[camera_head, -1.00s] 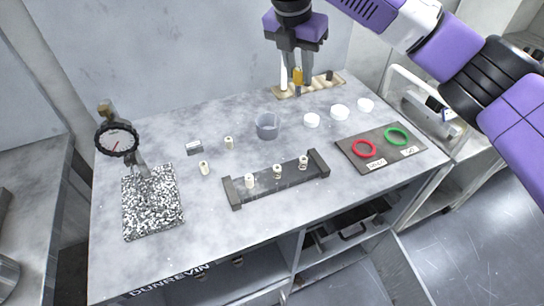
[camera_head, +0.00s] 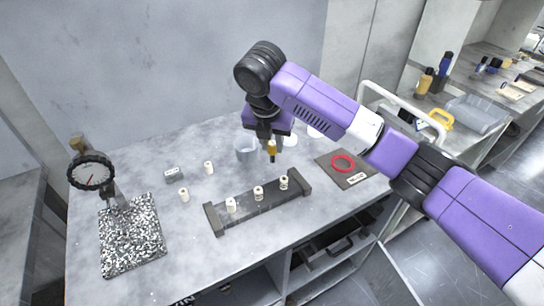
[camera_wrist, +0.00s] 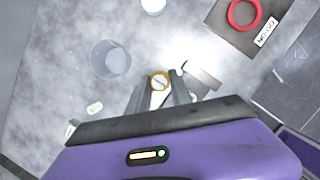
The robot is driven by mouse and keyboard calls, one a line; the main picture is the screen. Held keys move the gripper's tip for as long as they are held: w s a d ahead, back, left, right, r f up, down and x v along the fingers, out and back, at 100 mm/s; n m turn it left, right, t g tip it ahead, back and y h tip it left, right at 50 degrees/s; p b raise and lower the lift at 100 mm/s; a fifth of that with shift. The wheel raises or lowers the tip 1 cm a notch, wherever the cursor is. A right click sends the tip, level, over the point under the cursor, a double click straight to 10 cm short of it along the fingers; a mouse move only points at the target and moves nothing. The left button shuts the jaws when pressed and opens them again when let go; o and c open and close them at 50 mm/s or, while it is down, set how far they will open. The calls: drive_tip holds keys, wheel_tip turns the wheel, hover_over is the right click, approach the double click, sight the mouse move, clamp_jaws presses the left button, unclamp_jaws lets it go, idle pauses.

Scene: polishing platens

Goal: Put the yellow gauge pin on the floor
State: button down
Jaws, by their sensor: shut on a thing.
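The yellow gauge pin (camera_head: 272,147) is upright in my gripper (camera_head: 271,142), above the table near the dark rack. The wrist view shows the pin's round yellow-rimmed end (camera_wrist: 159,82) between the two fingers of my gripper (camera_wrist: 160,92). The gripper is shut on it. The floor (camera_head: 400,245) shows at the lower right, beyond the table's right end.
Below the gripper is the grey table (camera_head: 190,245). On it stand a clear cup (camera_head: 246,150), a dark rack (camera_head: 245,210) with several pale spools, a dial gauge (camera_head: 91,174) on a speckled block, and a dark mat (camera_head: 332,168) with a red ring.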

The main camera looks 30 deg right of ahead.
sight(272, 155)
drive_tip(key=shift+f, duration=2.55)
drive_tip(key=shift+f, duration=0.1)
drive_tip(key=c, duration=1.1)
unclamp_jaws()
drive_tip(key=shift+c, duration=0.2)
